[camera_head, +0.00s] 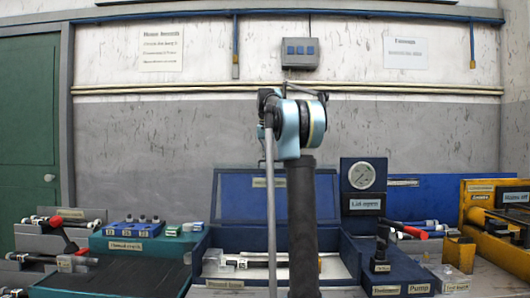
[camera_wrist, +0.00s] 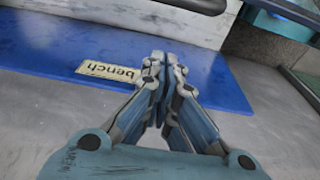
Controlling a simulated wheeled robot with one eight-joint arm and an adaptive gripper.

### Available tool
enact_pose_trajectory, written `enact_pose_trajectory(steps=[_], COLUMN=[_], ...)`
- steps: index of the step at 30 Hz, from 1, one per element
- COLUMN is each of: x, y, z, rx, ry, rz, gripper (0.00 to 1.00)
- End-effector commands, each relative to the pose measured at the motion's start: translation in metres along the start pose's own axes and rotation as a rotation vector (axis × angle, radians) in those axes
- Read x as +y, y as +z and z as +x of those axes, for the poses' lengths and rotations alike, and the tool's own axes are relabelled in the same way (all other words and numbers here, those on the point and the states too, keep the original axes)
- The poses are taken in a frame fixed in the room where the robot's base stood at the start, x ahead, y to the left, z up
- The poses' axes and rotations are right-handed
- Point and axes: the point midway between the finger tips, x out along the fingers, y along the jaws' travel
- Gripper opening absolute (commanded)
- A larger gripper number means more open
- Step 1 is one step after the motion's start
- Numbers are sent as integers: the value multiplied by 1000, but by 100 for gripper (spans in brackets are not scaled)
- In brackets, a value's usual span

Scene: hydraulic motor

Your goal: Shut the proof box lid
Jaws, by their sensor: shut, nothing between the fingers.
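The proof box appears to be the dark blue box (camera_head: 207,239) at the middle of the bench in the head view. Its blue lid (camera_head: 235,202) stands raised at the back, and a sign on the gauge unit (camera_head: 362,205) beside it reads "Lid open". A pale part lies inside the box. My arm stands in front of the box and hides part of the lid and the interior. My gripper (camera_wrist: 163,60) is shut and empty in the wrist view, its fingertips over a blue surface with a label ending in "bench". Contact there cannot be told.
A teal tray (camera_head: 135,272) and blue blocks (camera_head: 133,229) are on the left. A dark unit with a lever (camera_head: 395,272) labelled "Pump" is right of the box. A yellow machine (camera_head: 490,215) stands far right. A grey wall is behind.

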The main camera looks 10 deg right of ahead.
Motion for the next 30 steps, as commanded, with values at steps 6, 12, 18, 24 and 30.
enact_pose_trajectory(steps=[6,12,18,24,30], x=[0,0,0,0,2], y=[25,36,38,38,39], z=[-10,-14,-15,-15,-17], rx=[0,0,0,0,15], ry=[0,0,0,0,0], rz=[-1,-1,-1,-1,2], gripper=[0,0,0,0,0])
